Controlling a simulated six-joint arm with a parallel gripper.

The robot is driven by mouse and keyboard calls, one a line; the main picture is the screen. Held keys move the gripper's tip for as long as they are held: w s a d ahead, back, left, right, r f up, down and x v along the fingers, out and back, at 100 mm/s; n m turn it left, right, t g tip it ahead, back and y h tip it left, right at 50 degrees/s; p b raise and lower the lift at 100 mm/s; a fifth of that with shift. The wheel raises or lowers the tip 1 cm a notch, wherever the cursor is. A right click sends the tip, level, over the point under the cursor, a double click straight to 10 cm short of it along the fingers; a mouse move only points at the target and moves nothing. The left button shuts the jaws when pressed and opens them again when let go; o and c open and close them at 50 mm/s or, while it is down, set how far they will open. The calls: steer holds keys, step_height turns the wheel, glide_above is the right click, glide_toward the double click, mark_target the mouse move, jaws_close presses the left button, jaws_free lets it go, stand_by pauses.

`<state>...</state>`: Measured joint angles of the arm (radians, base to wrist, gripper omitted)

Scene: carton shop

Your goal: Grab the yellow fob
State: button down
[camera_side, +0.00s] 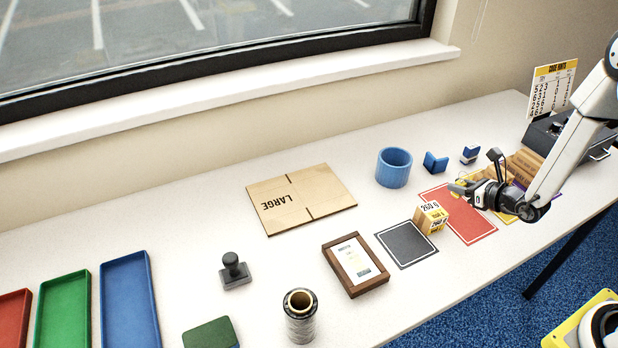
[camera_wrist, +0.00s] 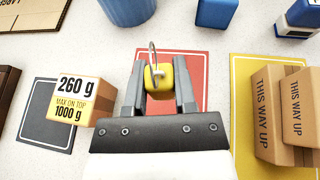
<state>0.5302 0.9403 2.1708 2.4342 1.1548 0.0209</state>
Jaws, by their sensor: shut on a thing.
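The yellow fob (camera_wrist: 159,77) is a small yellow block with a metal ring, seen between my gripper's fingers in the wrist view. My gripper (camera_wrist: 158,90) is shut on it, with one grey finger on each side. In the side view my gripper (camera_side: 464,188) is over the red mat (camera_side: 470,224), and the yellow fob (camera_side: 456,194) shows at its tips. The fob seems to be above the mat, but its exact height is hard to tell.
A small carton marked 260 g (camera_side: 430,218) stands left of my gripper, by a dark mat (camera_side: 405,246). Brown cartons (camera_wrist: 275,115) stand on a yellow mat to the right.

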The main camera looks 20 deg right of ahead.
mark_target(461, 182)
steer(key=shift+r, duration=3.1)
